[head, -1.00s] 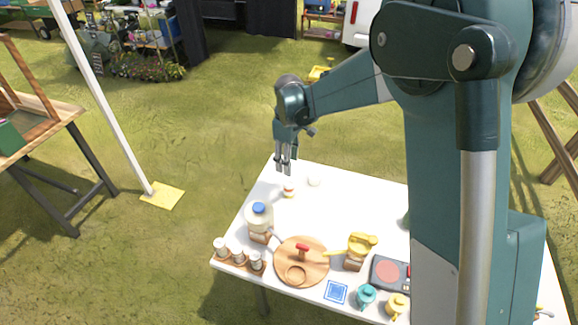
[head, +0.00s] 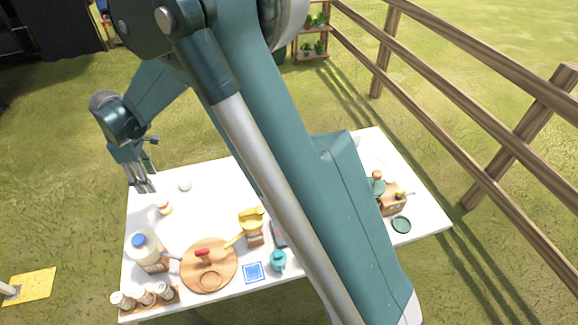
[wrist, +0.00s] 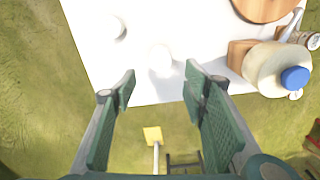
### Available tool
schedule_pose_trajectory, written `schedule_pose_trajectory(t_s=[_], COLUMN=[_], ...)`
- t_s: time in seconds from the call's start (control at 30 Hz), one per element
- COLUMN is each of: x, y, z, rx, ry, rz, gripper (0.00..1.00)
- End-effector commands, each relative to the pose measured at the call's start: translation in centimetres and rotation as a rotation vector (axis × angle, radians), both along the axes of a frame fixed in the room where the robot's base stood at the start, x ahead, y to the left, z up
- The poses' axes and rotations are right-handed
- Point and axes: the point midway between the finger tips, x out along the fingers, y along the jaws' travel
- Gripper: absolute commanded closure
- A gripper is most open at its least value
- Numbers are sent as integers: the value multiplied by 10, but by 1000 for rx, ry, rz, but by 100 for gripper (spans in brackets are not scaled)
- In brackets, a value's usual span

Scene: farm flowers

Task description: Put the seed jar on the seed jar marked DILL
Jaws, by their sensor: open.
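A small white jar with an orange-brown band (head: 164,208) stands on the white table (head: 205,220) near its left edge. It shows as a pale, washed-out shape in the wrist view (wrist: 160,58). My gripper (head: 145,187) points down above the table's far left corner, close to this jar and apart from it. In the wrist view my gripper (wrist: 160,84) is open and empty, with the jar just beyond the fingertips. Several jars, including one at the left end (head: 122,301), stand in a wooden rack at the near left corner. No label reading DILL is legible.
A round white item (head: 185,185) sits behind the jar. A large blue-capped jug (head: 147,250), a round wooden board (head: 225,270), a yellow scoop-like item (head: 250,219) and a teal pot (head: 278,260) stand nearer. The table's left edge is close; the back left is mostly clear.

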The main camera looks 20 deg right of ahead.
Motion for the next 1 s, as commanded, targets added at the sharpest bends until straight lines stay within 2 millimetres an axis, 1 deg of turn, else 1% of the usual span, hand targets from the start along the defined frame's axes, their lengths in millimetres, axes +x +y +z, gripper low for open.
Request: schedule_pose_trajectory(t_s=[0.17, 0.37, 0.67, 1.0], x=[0, -1, -9, -30], y=[-11, -40, -103, -175], z=[10, 36, 86, 133], rx=[6, 22, 59, 103], ry=[-8, -31, -81, -139], rz=[-23, -88, -229, -392], gripper=[56, 56, 56, 56])
